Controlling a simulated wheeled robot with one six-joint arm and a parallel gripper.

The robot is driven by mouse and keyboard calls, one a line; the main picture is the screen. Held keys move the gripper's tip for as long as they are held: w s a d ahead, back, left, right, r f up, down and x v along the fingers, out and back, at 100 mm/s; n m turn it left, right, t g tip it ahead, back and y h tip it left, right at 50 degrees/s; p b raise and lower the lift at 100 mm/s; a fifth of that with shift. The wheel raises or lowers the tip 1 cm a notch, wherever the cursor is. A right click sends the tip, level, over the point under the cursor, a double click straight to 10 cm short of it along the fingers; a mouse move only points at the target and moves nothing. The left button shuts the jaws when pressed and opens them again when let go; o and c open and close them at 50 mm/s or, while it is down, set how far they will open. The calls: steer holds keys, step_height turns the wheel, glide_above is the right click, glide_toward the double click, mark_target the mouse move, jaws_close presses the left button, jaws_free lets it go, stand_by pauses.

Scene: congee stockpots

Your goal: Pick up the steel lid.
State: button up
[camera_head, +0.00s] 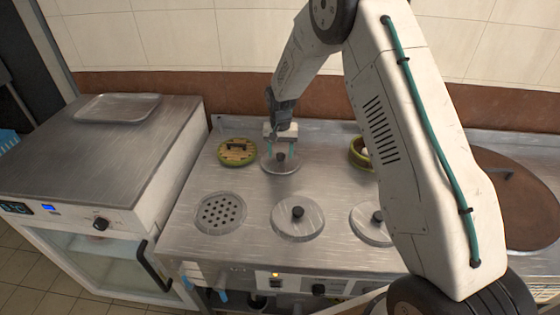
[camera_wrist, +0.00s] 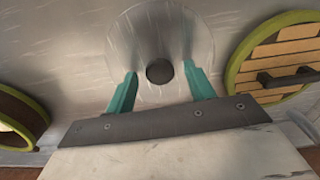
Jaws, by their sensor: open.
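The steel lid (camera_head: 281,167) is a round, shiny disc with a dark knob, lying at the back of the steel counter. In the wrist view the lid (camera_wrist: 160,30) lies just beyond my fingertips, with its knob (camera_wrist: 160,71) midway between them. My gripper (camera_head: 281,148) is above the lid in the head view, fingers pointing down. In the wrist view its two teal fingers (camera_wrist: 160,82) are apart on either side of the knob, with gaps to it. Whether the fingertips touch the lid cannot be told.
A wooden lid with green rim (camera_head: 238,152) lies close left of the steel lid. Other steel lids (camera_head: 297,219) and a perforated drain plate (camera_head: 220,213) are in front. A brown backsplash (camera_head: 175,92) runs behind.

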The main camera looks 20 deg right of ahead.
steer(key=shift+f, duration=0.4)
steer(key=c, duration=1.1)
steer(key=shift+o, duration=0.2)
steer(key=shift+r, duration=0.1)
